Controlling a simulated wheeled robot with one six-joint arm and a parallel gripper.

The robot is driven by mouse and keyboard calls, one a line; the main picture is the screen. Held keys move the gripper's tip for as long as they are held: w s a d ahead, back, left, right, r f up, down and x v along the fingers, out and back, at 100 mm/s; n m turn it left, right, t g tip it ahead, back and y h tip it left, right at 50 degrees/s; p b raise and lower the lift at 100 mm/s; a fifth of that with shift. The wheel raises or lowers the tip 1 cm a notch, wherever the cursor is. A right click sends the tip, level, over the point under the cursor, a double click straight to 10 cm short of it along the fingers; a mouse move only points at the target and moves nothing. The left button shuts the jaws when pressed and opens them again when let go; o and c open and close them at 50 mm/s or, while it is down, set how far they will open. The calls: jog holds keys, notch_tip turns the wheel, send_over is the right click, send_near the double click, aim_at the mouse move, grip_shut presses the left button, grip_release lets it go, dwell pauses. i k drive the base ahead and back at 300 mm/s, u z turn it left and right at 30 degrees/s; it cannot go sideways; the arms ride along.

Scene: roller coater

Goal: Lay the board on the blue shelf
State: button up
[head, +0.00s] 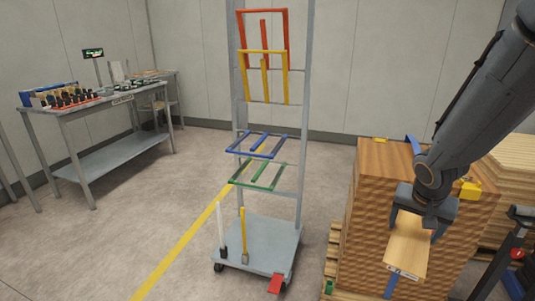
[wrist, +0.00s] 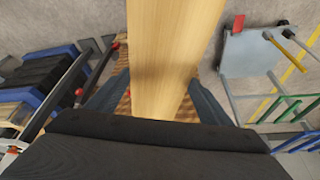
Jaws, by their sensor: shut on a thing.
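My gripper (head: 422,212) is shut on a light wooden board (head: 407,247). The board hangs in front of a tall stack of wood at the right. In the wrist view the board (wrist: 172,60) runs from between the fingers toward the top edge, and its far end is out of frame. The blue shelf (head: 257,145) is an open frame with bars on the grey rack, left of the gripper and apart from the board. It looks empty. A blue bar, likely the same shelf, shows at the right edge of the wrist view.
A green shelf (head: 258,177) sits just below the blue one. Yellow (head: 264,52) and red (head: 262,12) frames stand upright above. The rack's wheeled base (head: 258,243) holds upright tools. The wood stack (head: 372,190) is close to my arm. Floor between rack and workbench (head: 95,110) is free.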

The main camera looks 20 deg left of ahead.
aim_at(256, 145)
jog(key=z, duration=0.1)
jog(key=k, duration=0.3)
jog(key=u, duration=1.15)
jog(key=i, duration=0.65)
jog(key=u, duration=0.85)
jog(key=i, duration=0.8)
jog(key=z, duration=0.65)
jog(key=i, duration=1)
jog(key=z, duration=0.85)
